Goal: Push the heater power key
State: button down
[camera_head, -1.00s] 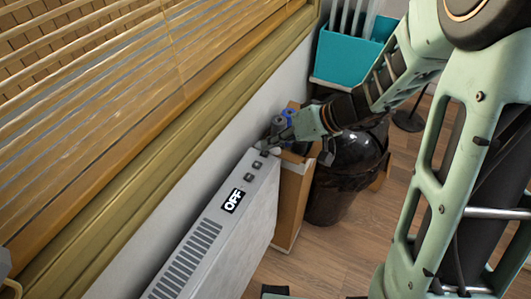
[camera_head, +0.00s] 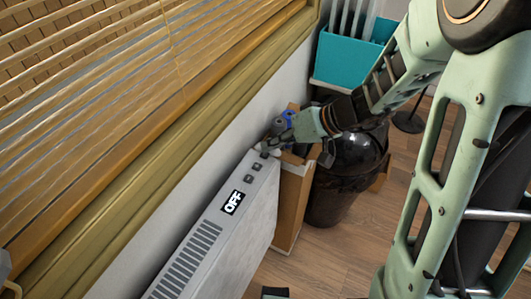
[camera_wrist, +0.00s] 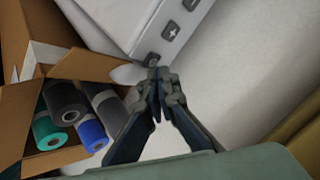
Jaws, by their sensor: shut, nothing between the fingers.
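The white heater (camera_head: 228,215) stands along the wall, and its top display (camera_head: 233,201) reads OFF. Small grey keys sit in a row above the display. In the wrist view a plus key (camera_wrist: 171,33) and another key above it show on the heater (camera_wrist: 115,20). The end key, the power key (camera_wrist: 152,59), lies right at my fingertips and is partly covered by them. My gripper (camera_wrist: 157,74) is shut and empty, its tips over the heater's far end. It also shows in the head view (camera_head: 268,147). I cannot tell whether the tips touch the key.
An open cardboard box (camera_wrist: 40,88) with several rolls stands beside the heater's end. A black bin (camera_head: 345,180) and a teal container (camera_head: 350,58) stand beyond it. The window blind (camera_head: 120,90) and its sill run along the left. Wooden floor is free right of the heater.

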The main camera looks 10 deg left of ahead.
aim_at(271, 154)
jog(key=shift+f+b, duration=0.5)
jog(key=shift+b, duration=0.5)
jog(key=shift+r, duration=0.45)
jog(key=shift+r+p, duration=1.1)
jog(key=shift+r, duration=1.95)
